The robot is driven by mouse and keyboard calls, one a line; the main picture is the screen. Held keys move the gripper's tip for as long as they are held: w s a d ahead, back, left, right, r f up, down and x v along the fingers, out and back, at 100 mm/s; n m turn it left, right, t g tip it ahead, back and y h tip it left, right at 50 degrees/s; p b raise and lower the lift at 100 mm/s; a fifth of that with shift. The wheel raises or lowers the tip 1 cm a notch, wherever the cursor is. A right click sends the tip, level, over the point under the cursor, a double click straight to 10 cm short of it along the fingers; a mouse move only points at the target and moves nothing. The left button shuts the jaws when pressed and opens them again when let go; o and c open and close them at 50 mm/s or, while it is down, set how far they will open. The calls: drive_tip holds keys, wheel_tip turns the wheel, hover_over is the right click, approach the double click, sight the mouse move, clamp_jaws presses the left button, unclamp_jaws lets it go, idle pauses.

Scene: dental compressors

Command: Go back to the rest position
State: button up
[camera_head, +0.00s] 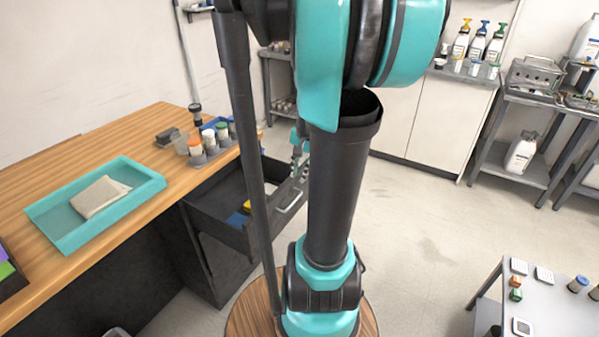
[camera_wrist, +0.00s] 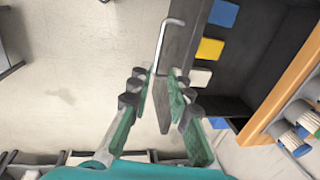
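My gripper (camera_wrist: 163,74) points down at the far end of the open drawer's front panel. Its two green fingers with dark pads stand apart, and the panel's dark edge shows between or just beyond them; I cannot tell whether they touch it. In the head view my gripper (camera_head: 298,165) shows small beside the drawer (camera_head: 225,205), partly hidden by my own arm. The drawer's pale bar handle (camera_head: 290,201) also shows in the wrist view (camera_wrist: 164,38). Blue, yellow and white items (camera_wrist: 210,48) lie inside the drawer.
The wooden desk (camera_head: 60,165) bears a teal tray (camera_head: 145,185) with a folded cloth and a rack of capped jars (camera_head: 215,150). A grey table (camera_head: 550,310) with small items stands at lower right. Shelves (camera_head: 545,180) line the back right. The floor between is clear.

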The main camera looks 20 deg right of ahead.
idle(0.4)
drive_tip(key=s+a+f+n+t, duration=0.1)
drive_tip(key=s+a+f+n, duration=0.2)
drive_tip(key=s+a+n, duration=0.1)
drive_tip(key=s+a+f+n+t+h, duration=0.1)
drive_tip(key=s+a+f+n, duration=0.3)
drive_tip(key=a+n, duration=0.3)
drive_tip(key=shift+s, duration=0.15)
idle(0.7)
